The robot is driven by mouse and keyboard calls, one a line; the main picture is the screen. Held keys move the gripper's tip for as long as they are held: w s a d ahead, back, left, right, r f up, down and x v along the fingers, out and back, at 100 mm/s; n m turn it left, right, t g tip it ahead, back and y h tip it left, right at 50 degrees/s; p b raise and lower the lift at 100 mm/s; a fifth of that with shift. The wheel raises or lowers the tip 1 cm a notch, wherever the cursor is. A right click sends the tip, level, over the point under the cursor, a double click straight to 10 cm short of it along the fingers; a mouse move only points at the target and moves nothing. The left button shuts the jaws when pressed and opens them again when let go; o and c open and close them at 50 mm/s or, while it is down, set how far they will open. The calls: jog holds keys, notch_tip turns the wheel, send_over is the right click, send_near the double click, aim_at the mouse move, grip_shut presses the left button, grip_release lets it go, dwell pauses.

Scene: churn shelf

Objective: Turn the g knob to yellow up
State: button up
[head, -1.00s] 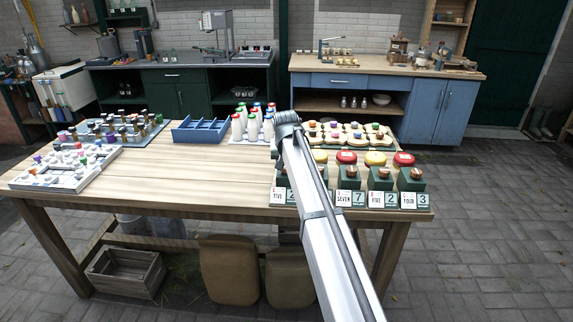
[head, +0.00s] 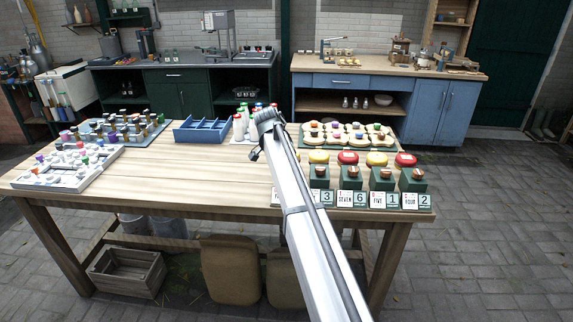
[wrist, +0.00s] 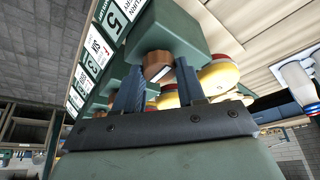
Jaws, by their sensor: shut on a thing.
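In the wrist view, my gripper (wrist: 158,76) has its two dark fingers on either side of a copper-brown round knob (wrist: 156,63) with a pale mark on its face. I cannot make out a letter g. In the head view, similar green blocks (head: 380,179) with copper knobs stand in a row at the table's front right. My gripper is mostly hidden behind my arm there.
Yellow and red round-topped pieces (head: 347,158) stand behind the blocks. White bottles with coloured caps (head: 240,127), a blue divided tray (head: 201,131) and a white rack of small pieces (head: 65,170) share the wooden table (head: 200,185). Its front middle is clear.

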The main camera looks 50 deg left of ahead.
jog(key=shift+m, duration=0.4)
jog(key=o, duration=1)
jog(key=shift+o, duration=0.2)
jog(key=shift+r, duration=0.1)
jog(key=v, duration=1.3)
jog(key=shift+a+r, duration=0.2)
jog(key=shift+r, duration=0.1)
jog(key=shift+s, duration=0.1)
